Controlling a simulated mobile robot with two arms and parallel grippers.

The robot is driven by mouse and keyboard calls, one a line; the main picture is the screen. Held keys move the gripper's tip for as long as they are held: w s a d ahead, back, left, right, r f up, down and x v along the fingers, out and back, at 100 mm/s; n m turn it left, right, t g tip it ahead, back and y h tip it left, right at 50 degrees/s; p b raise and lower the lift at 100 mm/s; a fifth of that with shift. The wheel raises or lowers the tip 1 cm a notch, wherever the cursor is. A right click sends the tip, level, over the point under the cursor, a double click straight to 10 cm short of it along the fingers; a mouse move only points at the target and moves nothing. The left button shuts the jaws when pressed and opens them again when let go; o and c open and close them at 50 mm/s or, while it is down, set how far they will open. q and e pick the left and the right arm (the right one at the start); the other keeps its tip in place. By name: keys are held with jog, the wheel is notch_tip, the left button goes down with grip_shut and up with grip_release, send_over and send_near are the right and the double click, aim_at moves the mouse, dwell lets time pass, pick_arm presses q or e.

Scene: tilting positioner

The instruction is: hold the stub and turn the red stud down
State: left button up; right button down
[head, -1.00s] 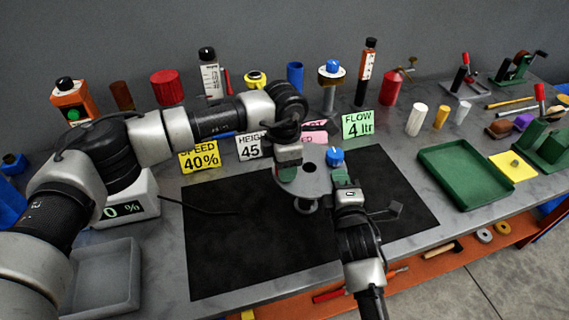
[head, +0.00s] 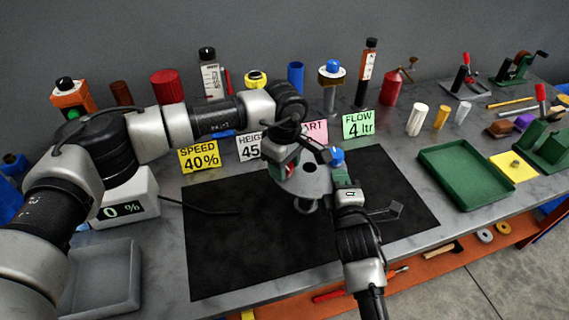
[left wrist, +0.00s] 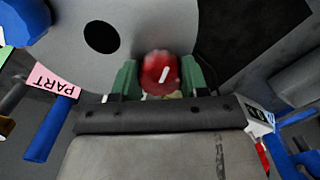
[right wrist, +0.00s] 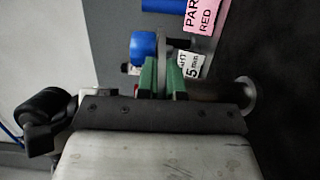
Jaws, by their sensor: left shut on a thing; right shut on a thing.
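The grey tilting plate (head: 312,186), with a dark round hole, stands over the black mat. The red stud (left wrist: 160,73) shows between the green fingers of my left gripper (left wrist: 159,80) in the left wrist view; a white mark on its end slants. In the head view my left gripper (head: 286,170) is at the plate's left side, shut on the stud. My right gripper (head: 343,178) is at the plate's right side. In the right wrist view its green fingers (right wrist: 161,77) are shut at the plate's edge; the stub between them is hidden.
A blue knob (head: 336,156) sits on the plate close to my right gripper. Sign cards (head: 357,124) stand behind. A green tray (head: 465,175) lies at right, a grey tray (head: 105,278) at left.

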pick_arm(q)
jog(key=shift+r+m, duration=0.2)
jog(key=shift+m, duration=1)
pick_arm(e)
jog(key=shift+d+f, duration=0.1)
jog(key=shift+f, duration=0.1)
pick_arm(q)
jog(key=shift+w, duration=0.1)
jog(key=o, duration=0.7)
jog(key=shift+o, duration=1.2)
jog(key=shift+f, duration=0.1)
notch_tip(320, 180, up, 12)
jog(key=shift+a, duration=0.1)
